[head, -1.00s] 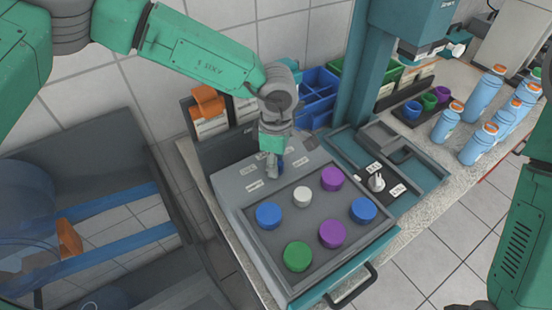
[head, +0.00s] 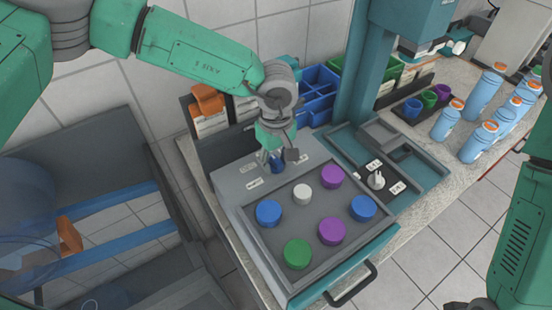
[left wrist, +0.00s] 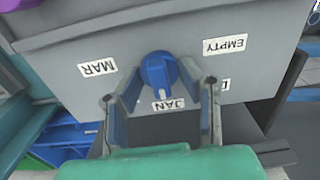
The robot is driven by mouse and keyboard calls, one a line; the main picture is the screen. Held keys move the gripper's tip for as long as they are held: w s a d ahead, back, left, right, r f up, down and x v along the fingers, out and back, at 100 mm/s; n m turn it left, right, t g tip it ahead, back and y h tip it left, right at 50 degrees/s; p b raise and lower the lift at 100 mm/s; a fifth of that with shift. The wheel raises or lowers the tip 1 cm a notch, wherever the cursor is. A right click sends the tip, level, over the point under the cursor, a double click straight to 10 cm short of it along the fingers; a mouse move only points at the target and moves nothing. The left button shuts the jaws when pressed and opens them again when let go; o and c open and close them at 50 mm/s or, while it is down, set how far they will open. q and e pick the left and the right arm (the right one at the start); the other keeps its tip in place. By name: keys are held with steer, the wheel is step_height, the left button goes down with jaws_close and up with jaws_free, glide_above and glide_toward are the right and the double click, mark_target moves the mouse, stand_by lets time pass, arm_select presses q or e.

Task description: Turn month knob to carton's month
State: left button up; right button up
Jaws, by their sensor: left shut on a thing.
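The blue month knob (head: 277,167) sits on the sloping grey panel (head: 232,187); it also shows in the left wrist view (left wrist: 159,72). White labels around it read MAR (left wrist: 98,67), JAN (left wrist: 168,104) and EMPTY (left wrist: 224,45); another is mostly hidden behind a finger. The knob's ridge appears to lie toward JAN, but its exact pointing is hard to tell. My left gripper (head: 276,161) is shut on the knob, with one finger on each side. Which carton sets the month is unclear, and no month on a carton is readable. My right gripper is out of view.
A grey tray (head: 270,232) with purple, blue, green and white caps lies in front of the panel. Orange-topped boxes (head: 208,100) and blue bins (head: 318,92) stand behind. A white knob (head: 376,180) is to the right. Blue bottles (head: 447,122) stand at far right.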

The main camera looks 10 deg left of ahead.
mark_target(276, 159)
arm_select(q)
steer(key=shift+w+r, duration=0.25)
steer(key=shift+w, duration=0.05)
steer(key=o, duration=0.9)
steer(key=shift+o, duration=1.1)
steer(key=shift+s+f, duration=0.1)
step_height(276, 159, up, 12)
steer(key=shift+f, duration=0.15)
